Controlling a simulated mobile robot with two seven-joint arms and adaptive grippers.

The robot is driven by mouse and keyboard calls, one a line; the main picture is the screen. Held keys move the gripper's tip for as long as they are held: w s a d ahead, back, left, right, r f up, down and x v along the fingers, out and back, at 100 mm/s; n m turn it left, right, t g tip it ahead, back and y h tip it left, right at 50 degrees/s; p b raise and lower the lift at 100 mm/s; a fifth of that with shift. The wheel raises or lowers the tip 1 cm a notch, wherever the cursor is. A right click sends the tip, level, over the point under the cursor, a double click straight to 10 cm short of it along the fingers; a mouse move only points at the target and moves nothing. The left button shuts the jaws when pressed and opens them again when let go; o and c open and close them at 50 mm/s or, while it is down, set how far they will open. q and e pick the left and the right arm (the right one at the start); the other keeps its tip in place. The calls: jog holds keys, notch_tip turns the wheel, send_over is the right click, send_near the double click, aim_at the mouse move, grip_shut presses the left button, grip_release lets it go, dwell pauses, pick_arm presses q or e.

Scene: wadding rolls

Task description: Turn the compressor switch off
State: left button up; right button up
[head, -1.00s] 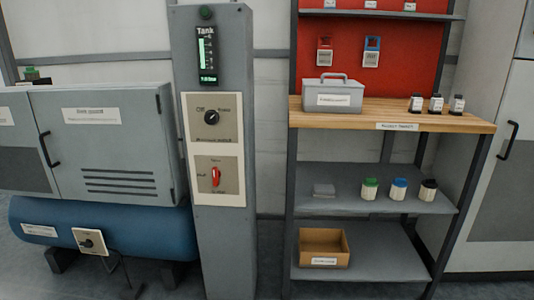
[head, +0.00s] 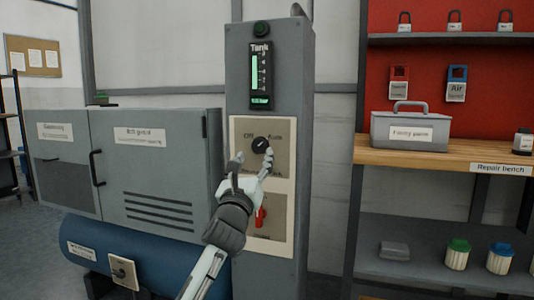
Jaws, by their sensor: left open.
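The compressor switch is a black round knob (head: 261,145) on the upper beige plate (head: 284,128) of a grey column, marked "Off" at left and "Auto" at right. Its white mark seems to point toward the Auto side. My left gripper (head: 254,160) reaches up from below, open and empty, its fingers apart just below the knob. I cannot tell whether a fingertip touches it. The gripper hides the lower part of the upper plate. A red handle (head: 260,218) on the lower plate is partly hidden behind my gripper. My right gripper is not in view.
At left stand a grey cabinet (head: 160,170) and a blue tank (head: 150,245) with a small switch box (head: 123,271). A repair bench (head: 440,155) with a grey toolbox (head: 411,132) stands at right.

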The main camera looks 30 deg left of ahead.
aim_at(258, 148)
pick_arm(q)
jog(key=shift+x, duration=2.4)
jog(key=shift+f, duration=0.1)
jog(key=shift+c, duration=0.4)
